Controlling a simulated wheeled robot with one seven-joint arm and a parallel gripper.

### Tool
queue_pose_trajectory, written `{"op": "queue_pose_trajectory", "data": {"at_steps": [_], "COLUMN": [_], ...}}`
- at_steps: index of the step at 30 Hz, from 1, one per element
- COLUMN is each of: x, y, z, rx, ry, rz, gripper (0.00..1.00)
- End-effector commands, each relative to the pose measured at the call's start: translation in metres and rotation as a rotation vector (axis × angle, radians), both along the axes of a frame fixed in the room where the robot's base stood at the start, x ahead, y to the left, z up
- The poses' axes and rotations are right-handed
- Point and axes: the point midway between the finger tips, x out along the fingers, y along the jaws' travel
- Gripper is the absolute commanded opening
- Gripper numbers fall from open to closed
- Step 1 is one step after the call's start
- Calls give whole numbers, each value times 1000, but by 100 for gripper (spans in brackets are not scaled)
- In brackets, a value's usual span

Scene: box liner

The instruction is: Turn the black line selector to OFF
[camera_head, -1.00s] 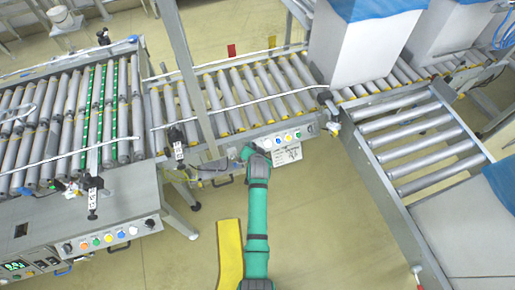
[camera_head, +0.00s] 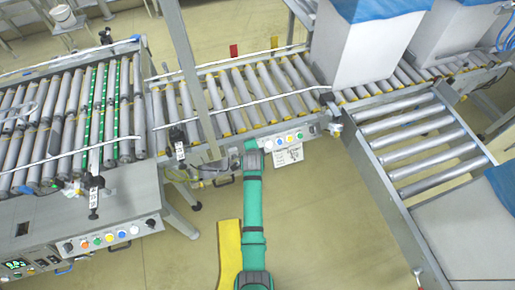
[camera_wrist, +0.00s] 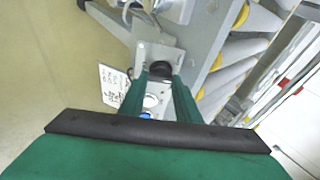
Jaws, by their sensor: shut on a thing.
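The black line selector (camera_wrist: 160,69) is a dark round knob on the grey control panel (camera_wrist: 151,52) in the wrist view. My gripper (camera_wrist: 160,78) is shut on it, one green finger on each side. The direction the knob points cannot be read. In the head view, my gripper (camera_head: 250,148) is at the left end of the front panel (camera_head: 270,140) of the middle conveyor, and my arm hides the selector there.
A white button (camera_wrist: 151,101) and a blue button (camera_wrist: 146,115) sit close to the knob. A printed sheet (camera_head: 288,156) hangs below the panel. A second panel (camera_head: 115,236) is at the lower left. A yellow strip (camera_head: 230,250) lies on the open floor.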

Motion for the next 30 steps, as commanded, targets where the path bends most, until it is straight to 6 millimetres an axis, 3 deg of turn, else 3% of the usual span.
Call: {"op": "queue_pose_trajectory", "data": {"at_steps": [20,21,30], "x": [0,0,-1], "y": [8,8,6], "z": [0,0,1], "rx": [40,40,38], "ry": [14,15,13], "rz": [-36,-36,-38], "gripper": [7,38,38]}}
